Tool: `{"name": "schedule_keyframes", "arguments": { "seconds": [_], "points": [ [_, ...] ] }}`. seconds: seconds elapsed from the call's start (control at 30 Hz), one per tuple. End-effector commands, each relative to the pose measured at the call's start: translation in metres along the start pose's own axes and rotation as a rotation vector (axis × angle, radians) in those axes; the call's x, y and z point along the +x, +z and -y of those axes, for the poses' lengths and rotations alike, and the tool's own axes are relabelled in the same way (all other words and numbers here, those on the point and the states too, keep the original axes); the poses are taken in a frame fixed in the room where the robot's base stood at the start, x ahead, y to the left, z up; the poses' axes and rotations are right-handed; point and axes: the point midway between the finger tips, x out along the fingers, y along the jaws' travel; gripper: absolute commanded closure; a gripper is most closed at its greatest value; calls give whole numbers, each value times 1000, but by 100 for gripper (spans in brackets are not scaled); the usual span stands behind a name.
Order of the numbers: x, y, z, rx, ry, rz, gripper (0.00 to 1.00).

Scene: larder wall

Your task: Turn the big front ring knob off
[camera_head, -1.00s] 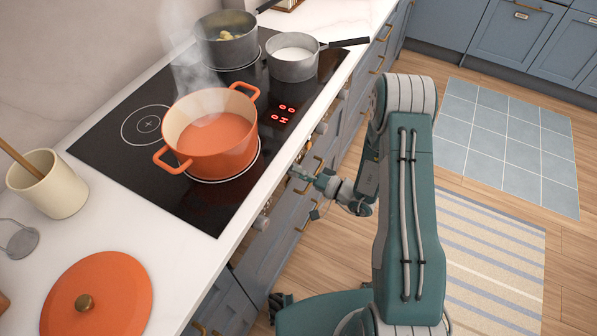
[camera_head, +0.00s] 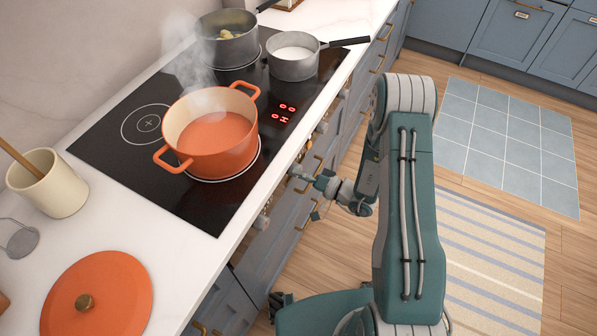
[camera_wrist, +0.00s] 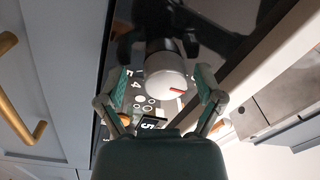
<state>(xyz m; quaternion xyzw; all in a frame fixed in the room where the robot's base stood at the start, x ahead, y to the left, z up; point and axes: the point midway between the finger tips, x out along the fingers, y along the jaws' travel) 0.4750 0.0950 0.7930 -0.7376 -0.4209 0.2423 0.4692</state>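In the wrist view, a pale round knob (camera_wrist: 165,75) with a short red-orange mark sits on a dark panel printed with white digits and ring symbols. My gripper (camera_wrist: 162,88) is open, one finger on each side of this knob, and gaps show between the pads and the knob. In the head view, my gripper (camera_head: 301,177) is at the cooker front, and the knob at it is mostly hidden. An orange pot (camera_head: 210,150) steams on the large front ring (camera_head: 224,180) of the black hob (camera_head: 190,205). Red characters (camera_head: 283,114) glow on the hob.
Other knobs show on the cooker front, one to the right (camera_head: 322,127) and one to the left (camera_head: 262,222). Two grey pans (camera_head: 228,50) stand at the back. A brass handle (camera_wrist: 20,110) is near my gripper.

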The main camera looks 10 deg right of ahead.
Motion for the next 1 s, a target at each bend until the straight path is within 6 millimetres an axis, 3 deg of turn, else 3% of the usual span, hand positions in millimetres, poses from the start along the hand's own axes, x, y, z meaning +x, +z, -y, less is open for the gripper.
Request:
{"name": "schedule_keyframes", "arguments": {
  "seconds": [0.37, 1.0],
  "points": [
    [-4, -2, 1, -4, -3, -4, 11],
    [-108, -2, -1, -2, -1, -5, 11]
  ]
}}
